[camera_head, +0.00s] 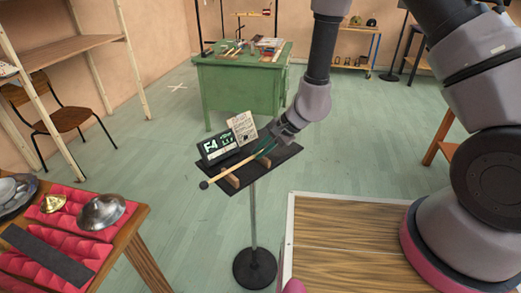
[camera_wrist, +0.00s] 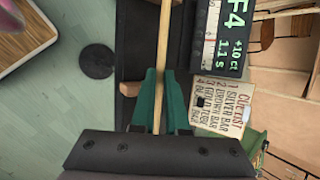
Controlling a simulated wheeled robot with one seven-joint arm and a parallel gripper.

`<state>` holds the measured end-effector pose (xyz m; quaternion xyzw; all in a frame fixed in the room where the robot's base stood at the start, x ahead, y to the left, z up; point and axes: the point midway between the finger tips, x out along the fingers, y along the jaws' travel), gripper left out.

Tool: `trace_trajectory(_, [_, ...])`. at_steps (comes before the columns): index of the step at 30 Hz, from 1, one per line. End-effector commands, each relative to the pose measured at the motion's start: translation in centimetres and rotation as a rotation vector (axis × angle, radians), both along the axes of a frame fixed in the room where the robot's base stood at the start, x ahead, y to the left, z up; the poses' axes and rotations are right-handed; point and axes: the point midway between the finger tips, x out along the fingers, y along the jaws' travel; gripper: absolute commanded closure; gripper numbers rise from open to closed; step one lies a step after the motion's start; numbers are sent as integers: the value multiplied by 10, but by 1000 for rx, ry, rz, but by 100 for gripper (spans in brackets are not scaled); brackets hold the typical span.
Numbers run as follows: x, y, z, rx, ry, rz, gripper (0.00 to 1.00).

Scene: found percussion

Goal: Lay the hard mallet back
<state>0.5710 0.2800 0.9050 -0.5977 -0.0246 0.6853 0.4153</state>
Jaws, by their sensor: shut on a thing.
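The hard mallet (camera_head: 223,174) has a pale wooden stick and a small dark head, which points to the lower left in the head view. Its stick lies over the wooden rests (camera_head: 230,180) of a dark stand tray (camera_head: 217,188). My gripper (camera_head: 268,152) is over the tray's right part, shut on the stick. In the wrist view the green fingers (camera_wrist: 159,100) close around the mallet stick (camera_wrist: 163,45); the mallet head is out of that view. I cannot tell whether the stick bears fully on both rests.
A tuner display (camera_head: 218,145) and a cue card (camera_head: 243,127) stand at the tray's back edge. A table with red cushions (camera_head: 75,215), bells and a dark bar is at the lower left. A green workbench (camera_head: 235,85) stands behind. Open floor lies between.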

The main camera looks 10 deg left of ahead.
Motion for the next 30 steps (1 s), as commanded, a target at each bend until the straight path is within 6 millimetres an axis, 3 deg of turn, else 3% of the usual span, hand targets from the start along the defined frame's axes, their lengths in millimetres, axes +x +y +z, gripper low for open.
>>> trace_trajectory(23, [0,0,-6,0,0,0,100])
trace_trajectory(24, [0,0,-6,0,0,0,80])
trace_trajectory(26, [0,0,-6,0,0,0,57])
trace_trajectory(27, [0,0,-6,0,0,0,53])
trace_trajectory(30, [0,0,-6,0,0,0,53])
